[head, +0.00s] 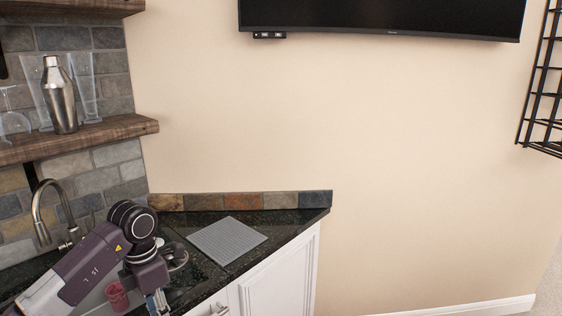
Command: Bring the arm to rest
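My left arm comes in from the lower left and reaches over the dark stone counter (205,265). My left gripper (158,302) points down near the bottom edge of the head view, where its fingertips are partly cut off. Whether it is open or shut does not show clearly. A red ribbed cup (117,296) stands just left of the gripper, partly behind my arm. I cannot tell whether the two touch. My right gripper is out of view.
A grey ribbed mat (227,241) lies on the counter to the gripper's right. A curved faucet (42,210) stands behind my arm. A wooden shelf (100,132) above holds a metal shaker (59,95) and glasses (86,90). A black wire rack (545,85) hangs right.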

